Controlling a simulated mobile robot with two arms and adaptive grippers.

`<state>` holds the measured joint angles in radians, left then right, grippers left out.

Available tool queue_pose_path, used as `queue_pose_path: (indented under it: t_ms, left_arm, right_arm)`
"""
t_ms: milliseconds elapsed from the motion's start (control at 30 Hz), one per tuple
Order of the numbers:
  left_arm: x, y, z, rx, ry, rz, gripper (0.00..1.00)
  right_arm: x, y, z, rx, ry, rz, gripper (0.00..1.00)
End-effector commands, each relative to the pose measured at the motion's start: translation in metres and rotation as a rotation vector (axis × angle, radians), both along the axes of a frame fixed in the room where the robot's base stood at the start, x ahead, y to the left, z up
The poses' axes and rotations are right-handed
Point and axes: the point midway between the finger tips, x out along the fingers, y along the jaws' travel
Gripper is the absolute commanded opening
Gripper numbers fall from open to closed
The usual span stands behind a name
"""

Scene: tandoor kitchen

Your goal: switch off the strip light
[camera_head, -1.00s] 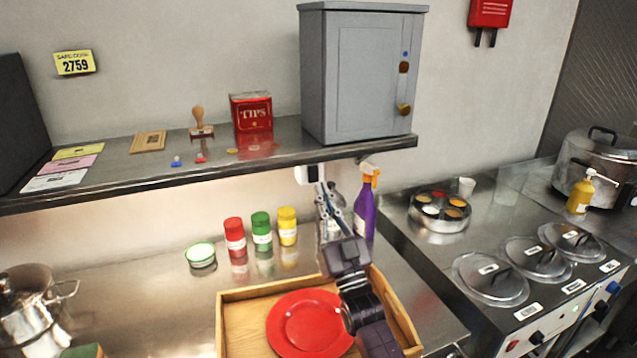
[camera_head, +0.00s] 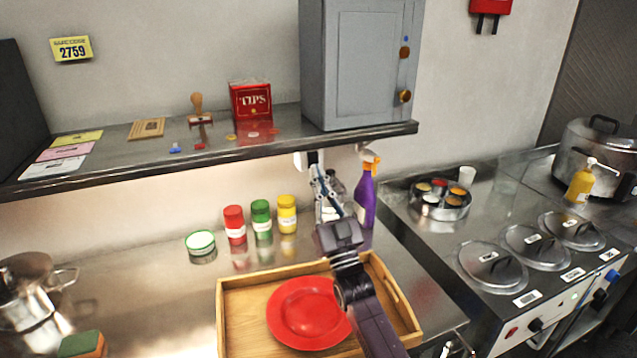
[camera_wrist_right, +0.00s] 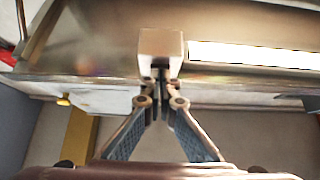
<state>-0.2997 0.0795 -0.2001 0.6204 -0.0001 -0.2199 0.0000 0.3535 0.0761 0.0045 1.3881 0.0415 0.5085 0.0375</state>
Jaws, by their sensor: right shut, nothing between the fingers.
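The strip light (camera_wrist_right: 250,55) is lit as a bright white bar under the wall shelf in the right wrist view. Beside its end is a small pale box (camera_wrist_right: 160,44), likely its switch housing. The box also shows under the shelf in the head view (camera_head: 305,159). My right gripper (camera_head: 316,172) points up at the box with its fingers shut and empty. In the right wrist view its fingertips (camera_wrist_right: 161,88) are at the box's lower edge; I cannot tell whether they touch. Any rocker or button on the box is hidden. My left gripper is not in view.
The steel shelf (camera_head: 240,150) overhangs the work area and carries a grey cabinet (camera_head: 362,70). A purple spray bottle (camera_head: 366,200) stands close right of my gripper. Spice jars (camera_head: 287,215) stand to the left. A wooden tray (camera_head: 240,310) with a red plate (camera_head: 305,312) lies below my arm.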

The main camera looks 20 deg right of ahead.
Motion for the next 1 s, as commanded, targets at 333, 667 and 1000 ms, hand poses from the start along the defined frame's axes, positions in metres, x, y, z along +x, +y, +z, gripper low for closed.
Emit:
queue_pose_path:
  t_ms: [333,667,1000]
  left_arm:
    - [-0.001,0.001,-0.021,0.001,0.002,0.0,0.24]
    - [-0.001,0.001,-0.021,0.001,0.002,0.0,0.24]
    - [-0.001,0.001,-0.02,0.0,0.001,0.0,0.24]
  right_arm:
    - [0.002,0.0,-0.002,0.0,-0.038,0.0,0.0]
    - [-0.026,0.0,-0.031,0.0,-0.032,0.0,0.0]
    - [-0.053,0.0,-0.054,0.0,-0.036,0.0,0.0]
